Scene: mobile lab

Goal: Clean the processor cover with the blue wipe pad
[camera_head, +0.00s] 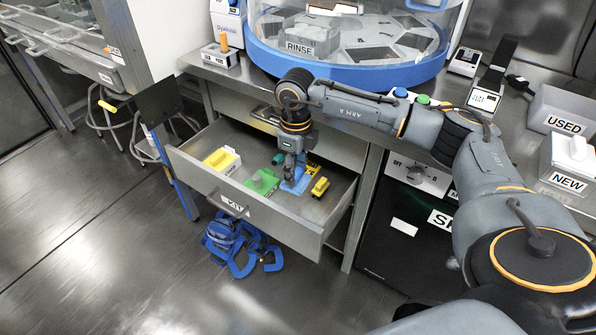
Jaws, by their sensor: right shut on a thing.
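My right gripper (291,174) reaches down into an open metal drawer (282,219) marked KIT. Its fingers are shut on the blue wipe pad (298,186), which shows as a flat blue piece low in the drawer. I cannot tell whether the pad touches the drawer floor. The processor stands on the counter above, with a clear round cover (262,22) over a blue ring (345,76). My left gripper is not in view.
The drawer also holds a yellow block (221,158), a green block (262,181) and a small yellow item (320,187). Bins marked USED (562,108) and NEW (567,166) stand at right. Blue straps (238,243) lie on the floor below.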

